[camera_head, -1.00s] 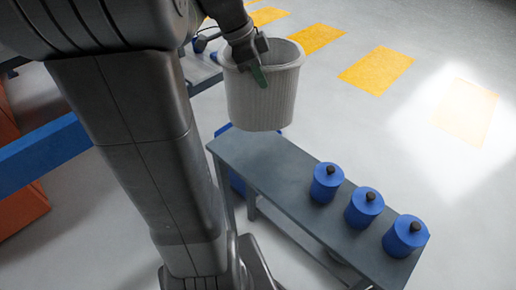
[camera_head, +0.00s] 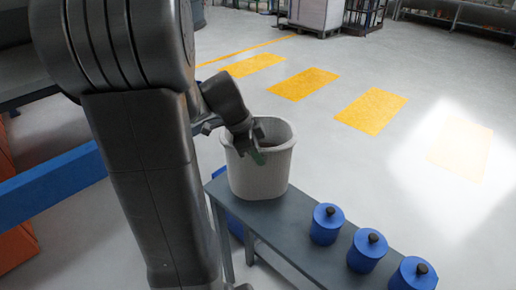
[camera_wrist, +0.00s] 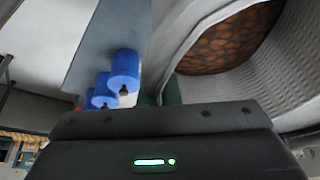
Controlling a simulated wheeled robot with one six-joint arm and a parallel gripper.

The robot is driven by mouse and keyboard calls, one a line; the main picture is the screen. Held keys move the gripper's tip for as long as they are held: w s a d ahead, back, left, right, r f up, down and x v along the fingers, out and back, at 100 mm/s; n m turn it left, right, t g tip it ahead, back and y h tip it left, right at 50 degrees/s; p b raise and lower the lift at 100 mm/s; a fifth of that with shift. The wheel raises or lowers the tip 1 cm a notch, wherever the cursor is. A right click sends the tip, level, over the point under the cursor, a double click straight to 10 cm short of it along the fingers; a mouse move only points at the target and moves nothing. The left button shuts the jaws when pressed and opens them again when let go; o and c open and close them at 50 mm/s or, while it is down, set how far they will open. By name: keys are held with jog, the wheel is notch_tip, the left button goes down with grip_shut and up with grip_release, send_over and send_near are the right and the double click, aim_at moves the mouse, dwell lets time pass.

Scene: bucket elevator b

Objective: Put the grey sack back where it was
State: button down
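The grey sack (camera_head: 262,178) is a light, ribbed, open-topped container. It is upright over the far left end of the grey bench (camera_head: 292,225); I cannot tell whether its base touches the top. My gripper (camera_head: 256,152) is at the near left of its rim, with a green fingertip against the wall, and appears shut on the rim. In the wrist view the sack (camera_wrist: 205,88) fills the right side, with brown lumpy contents inside. The green fingers (camera_wrist: 160,94) are at its rim, partly hidden by the gripper body.
Three blue canisters with black knobs, the nearest to the sack being one canister (camera_head: 326,224), stand along the bench to the right. A blue beam (camera_head: 50,180) lies at left. Yellow floor patches (camera_head: 303,84) and open floor are beyond the bench.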

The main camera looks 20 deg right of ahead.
aim_at(258, 169)
jog(key=shift+f, duration=1.95)
jog(key=c, duration=1.6)
grip_release()
jog(key=shift+c, duration=0.2)
jog(key=b+v, duration=0.1)
jog(key=v, duration=1.1)
